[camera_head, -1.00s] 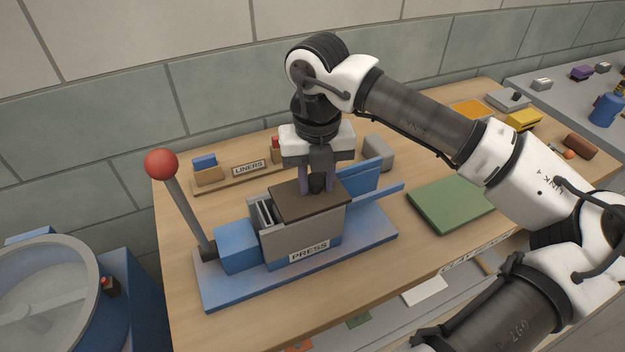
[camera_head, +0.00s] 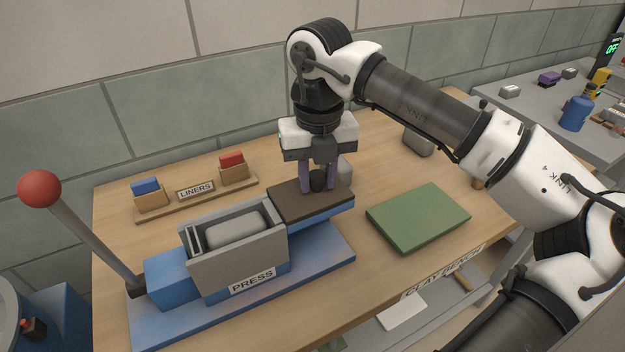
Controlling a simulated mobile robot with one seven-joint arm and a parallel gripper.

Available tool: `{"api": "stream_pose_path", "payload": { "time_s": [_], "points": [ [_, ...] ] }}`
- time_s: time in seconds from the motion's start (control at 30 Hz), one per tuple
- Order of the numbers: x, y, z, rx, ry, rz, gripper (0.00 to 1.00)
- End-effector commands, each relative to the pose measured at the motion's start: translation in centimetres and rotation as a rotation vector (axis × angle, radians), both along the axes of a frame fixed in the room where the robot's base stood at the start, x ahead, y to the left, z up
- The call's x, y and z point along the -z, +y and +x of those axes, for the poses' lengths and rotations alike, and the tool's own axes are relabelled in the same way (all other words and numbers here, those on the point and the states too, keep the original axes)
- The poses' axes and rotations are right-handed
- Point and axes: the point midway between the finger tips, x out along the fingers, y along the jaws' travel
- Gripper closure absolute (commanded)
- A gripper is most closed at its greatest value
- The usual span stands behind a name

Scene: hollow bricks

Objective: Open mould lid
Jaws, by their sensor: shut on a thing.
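The press (camera_head: 242,311) stands on the bench with a blue base and a grey mould box (camera_head: 240,266). The mould's top is uncovered, and a pale grey block (camera_head: 236,229) shows inside. The dark brown lid (camera_head: 290,208) lies to the right of the mould, over the blue support at that side. My gripper (camera_head: 319,184) points down above the lid, shut on its dark knob. The fingers hide part of the knob.
A red-balled lever (camera_head: 85,238) rises at the press's left. A liner rack (camera_head: 196,198) stands behind, with blue and red liners. A green board (camera_head: 418,217) lies to the right. Bare bench lies between rack and press.

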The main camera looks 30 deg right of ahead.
Motion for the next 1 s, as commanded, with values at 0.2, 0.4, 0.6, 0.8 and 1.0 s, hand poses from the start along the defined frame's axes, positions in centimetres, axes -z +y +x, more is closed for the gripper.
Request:
{"api": "stream_pose_path", "payload": {
  "time_s": [0.2,0.4,0.6,0.8,1.0],
  "points": [
    [-0.2,-0.5,0.0,0.008,-0.002,-0.008,1.00],
    [-0.2,-0.5,0.0,0.010,-0.002,-0.008,0.59],
    [-0.1,-0.4,0.0,0.007,-0.002,-0.006,0.50],
    [-0.3,-0.4,0.0,0.006,-0.001,-0.005,0.50],
    [-2.1,-0.3,0.0,0.005,-0.001,-0.004,0.50]
  ]
}}
